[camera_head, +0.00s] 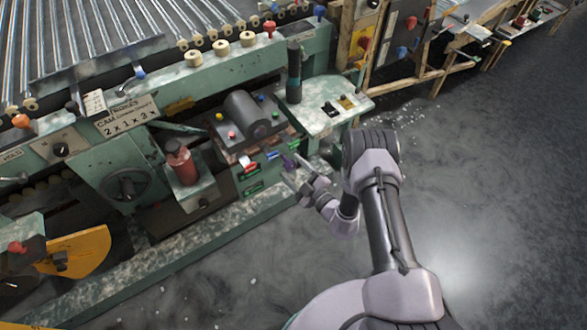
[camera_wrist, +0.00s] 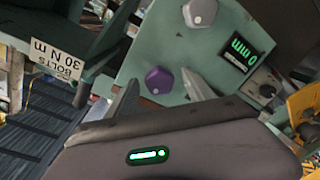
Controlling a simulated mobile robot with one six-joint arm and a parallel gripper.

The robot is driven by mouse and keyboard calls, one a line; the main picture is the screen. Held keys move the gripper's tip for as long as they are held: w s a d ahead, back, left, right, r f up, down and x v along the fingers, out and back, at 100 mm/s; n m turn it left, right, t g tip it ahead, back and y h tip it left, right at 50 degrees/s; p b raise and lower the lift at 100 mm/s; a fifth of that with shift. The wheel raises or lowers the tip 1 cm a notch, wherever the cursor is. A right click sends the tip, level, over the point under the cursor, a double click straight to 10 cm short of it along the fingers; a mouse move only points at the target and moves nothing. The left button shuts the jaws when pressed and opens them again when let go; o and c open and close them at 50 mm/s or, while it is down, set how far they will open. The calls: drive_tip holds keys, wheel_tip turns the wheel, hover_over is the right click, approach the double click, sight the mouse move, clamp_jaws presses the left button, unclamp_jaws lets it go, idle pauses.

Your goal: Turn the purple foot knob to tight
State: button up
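The purple foot knob (camera_wrist: 159,80) is on a pale green panel (camera_wrist: 170,35) in the wrist view, near the middle. In the head view the purple knob (camera_head: 289,162) is a small spot on the front of the green machine. My gripper (camera_wrist: 160,86) has its two grey fingers apart, one on each side of the knob as seen in the wrist view. Nothing is held between them, and the knob appears beyond the fingertips. Whether a fingertip touches it cannot be told. In the head view my gripper (camera_head: 290,172) is just in front of the panel.
A grey knob (camera_wrist: 200,12) and a green-lit display (camera_wrist: 240,50) sit on the same panel. A "BOLTS 30 N m" label (camera_wrist: 55,60) hangs at the left. A red bottle (camera_head: 181,163) and a handwheel (camera_head: 127,185) are left of my arm. The floor at right is open.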

drive_tip(key=p+v, duration=0.5)
drive_tip(key=v, duration=1.2)
drive_tip(key=shift+s+p, duration=0.15)
drive_tip(key=shift+p, duration=0.2)
drive_tip(key=shift+d+r, duration=0.1)
drive_tip(key=shift+r, duration=0.05)
